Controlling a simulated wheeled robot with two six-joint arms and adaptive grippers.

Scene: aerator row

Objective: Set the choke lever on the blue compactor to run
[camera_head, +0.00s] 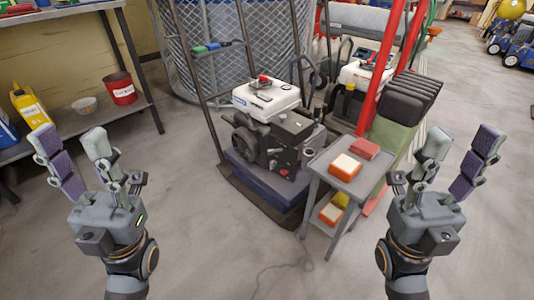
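The blue compactor (242,172) stands on the floor in the middle, with a white-topped engine (265,97) and a dark upright handle frame. The front of the engine has dark parts and small red spots, but I cannot make out which part is the choke lever. My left gripper (68,145) is open and empty, raised at the left, well apart from the compactor. My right gripper (459,151) is open and empty at the right, beyond the small grey cart and apart from the compactor.
A small grey cart (318,167) with orange-and-white blocks stands close to the compactor's right side. Behind it are a second engine machine (362,75) and red posts. A shelf (60,133) with containers is at the left.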

